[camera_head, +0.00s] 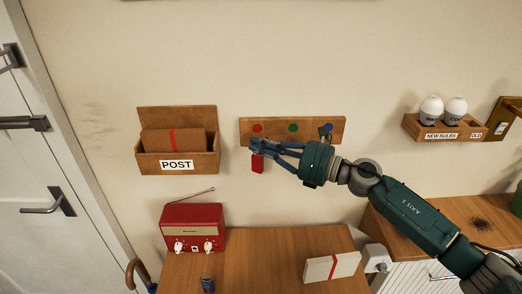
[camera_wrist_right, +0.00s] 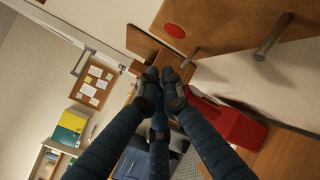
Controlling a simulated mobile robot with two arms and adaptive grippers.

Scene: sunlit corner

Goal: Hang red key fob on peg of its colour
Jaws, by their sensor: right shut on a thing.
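The red key fob (camera_head: 257,163) hangs just below the fingertips of my right gripper (camera_head: 256,148) in the head view. That gripper is shut on it, in front of the wooden peg board (camera_head: 306,139). The board has a red dot (camera_head: 257,128), a green dot (camera_head: 293,128) and a blue dot (camera_head: 329,127). The fingertips are a little below the red dot. In the right wrist view the closed fingers (camera_wrist_right: 160,88) are near a peg (camera_wrist_right: 188,61) by the red dot (camera_wrist_right: 174,31). I cannot make out the fob there. My left gripper is not in view.
A wooden POST box (camera_head: 148,162) is on the wall left of the board. Below are a red radio (camera_head: 192,226) and a pale box with a red band (camera_head: 318,268) on the table (camera_head: 262,255). A bulb shelf (camera_head: 468,132) is at right. Bare wall surrounds the board.

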